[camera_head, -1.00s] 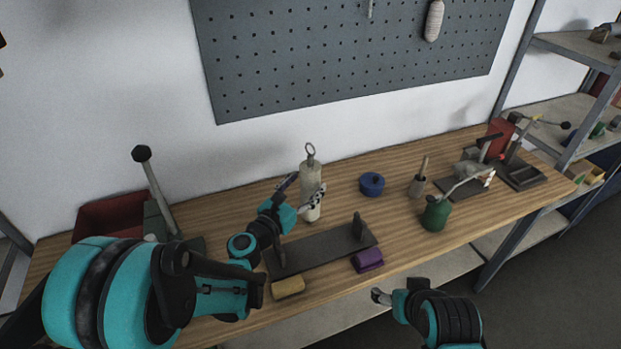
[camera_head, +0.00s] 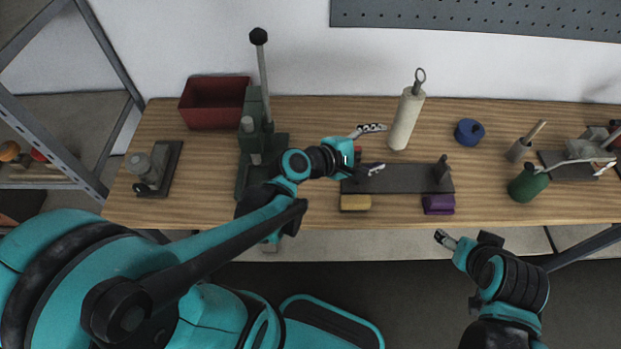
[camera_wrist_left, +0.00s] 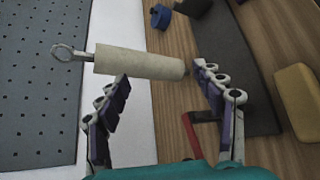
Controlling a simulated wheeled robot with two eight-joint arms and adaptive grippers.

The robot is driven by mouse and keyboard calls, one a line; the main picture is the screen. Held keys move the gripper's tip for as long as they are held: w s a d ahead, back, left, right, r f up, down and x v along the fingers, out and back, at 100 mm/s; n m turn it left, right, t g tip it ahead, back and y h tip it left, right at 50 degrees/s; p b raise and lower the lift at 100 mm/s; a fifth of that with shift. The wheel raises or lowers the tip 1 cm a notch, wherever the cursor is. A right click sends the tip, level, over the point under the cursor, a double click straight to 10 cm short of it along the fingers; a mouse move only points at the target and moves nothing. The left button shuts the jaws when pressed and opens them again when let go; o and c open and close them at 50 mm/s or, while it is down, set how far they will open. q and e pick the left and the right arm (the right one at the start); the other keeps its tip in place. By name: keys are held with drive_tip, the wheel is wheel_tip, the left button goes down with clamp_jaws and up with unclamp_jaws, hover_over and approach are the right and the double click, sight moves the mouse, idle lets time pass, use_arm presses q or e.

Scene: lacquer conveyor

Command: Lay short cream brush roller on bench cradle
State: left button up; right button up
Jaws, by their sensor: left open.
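The cream brush roller (camera_head: 406,118) stands upright on the bench behind the cradle, its metal ring at the top. It also shows in the left wrist view (camera_wrist_left: 138,62), lying across the picture ahead of the fingers. The bench cradle (camera_head: 408,180) is a dark flat base with an upright post at its right end; its left end is partly hidden by my gripper. My left gripper (camera_head: 381,147) is open and empty, just left of the roller, its fingers spread and pointing right. My right gripper (camera_head: 446,238) hangs in front of the bench edge; its jaw state is unclear.
A yellow block (camera_head: 356,203) and a purple block (camera_head: 438,205) lie in front of the cradle. A blue round item (camera_head: 469,132), a brush pot (camera_head: 519,149) and a green bottle (camera_head: 528,182) stand to the right. A lever press (camera_head: 254,135) and red bin (camera_head: 214,103) stand left.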

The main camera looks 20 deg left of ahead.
use_arm(q)
drive_tip(key=s+a+f+m+g+y, duration=0.3)
drive_tip(key=s+a+m+y, duration=0.4)
drive_tip(key=s+a+m, duration=0.4)
drive_tip(key=s+m+g, duration=0.1)
drive_tip(key=s+m, duration=0.2)
drive_tip(key=m, duration=0.3)
drive_tip(key=shift+s+a+y, duration=0.2)
drive_tip(key=shift+a+y, duration=0.1)
drive_tip(key=shift+y, duration=0.1)
